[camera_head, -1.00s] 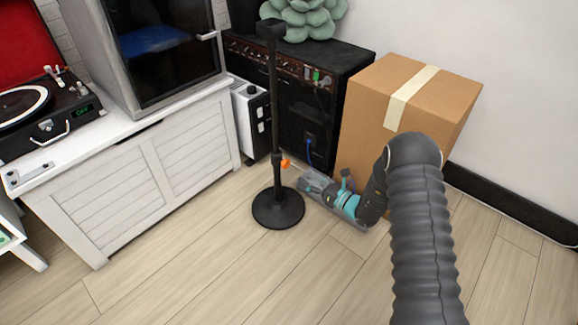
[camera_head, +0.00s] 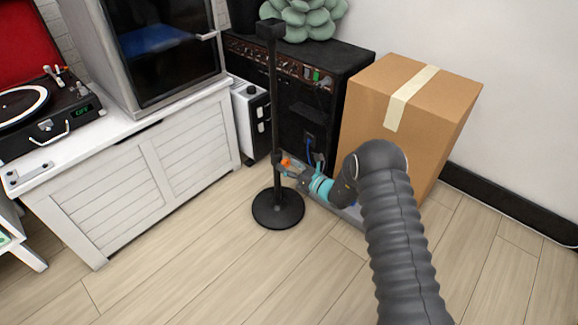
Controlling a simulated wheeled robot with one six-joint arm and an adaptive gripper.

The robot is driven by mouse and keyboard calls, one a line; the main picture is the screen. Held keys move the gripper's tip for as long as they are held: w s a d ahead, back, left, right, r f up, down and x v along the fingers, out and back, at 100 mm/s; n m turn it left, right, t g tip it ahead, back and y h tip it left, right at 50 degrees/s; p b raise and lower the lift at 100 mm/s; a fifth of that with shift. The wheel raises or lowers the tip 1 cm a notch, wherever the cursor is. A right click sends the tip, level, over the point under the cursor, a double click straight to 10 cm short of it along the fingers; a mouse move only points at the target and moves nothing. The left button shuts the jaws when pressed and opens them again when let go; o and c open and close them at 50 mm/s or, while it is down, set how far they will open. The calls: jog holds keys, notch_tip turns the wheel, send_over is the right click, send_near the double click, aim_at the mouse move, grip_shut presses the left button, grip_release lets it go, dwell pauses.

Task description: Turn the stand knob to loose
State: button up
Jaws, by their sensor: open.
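The black stand (camera_head: 274,110) stands upright on a round base (camera_head: 278,211) on the wooden floor. Its small orange knob (camera_head: 286,162) sticks out to the right of the pole, low above the base. My gripper (camera_head: 287,169) is open and right at the knob, reaching in from the right, with its fingertips beside the pole. It is too small to tell whether the fingers touch the knob or only surround it. Any marking for the knob's setting cannot be made out.
A black amplifier (camera_head: 350,62) with a green plant (camera_head: 303,18) on top stands behind the stand. A cardboard box (camera_head: 440,95) is close behind my arm. A white cabinet (camera_head: 130,185) is on the left. The floor in front is clear.

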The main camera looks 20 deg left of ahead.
jog(key=c, duration=1.1)
jog(key=shift+c, duration=0.2)
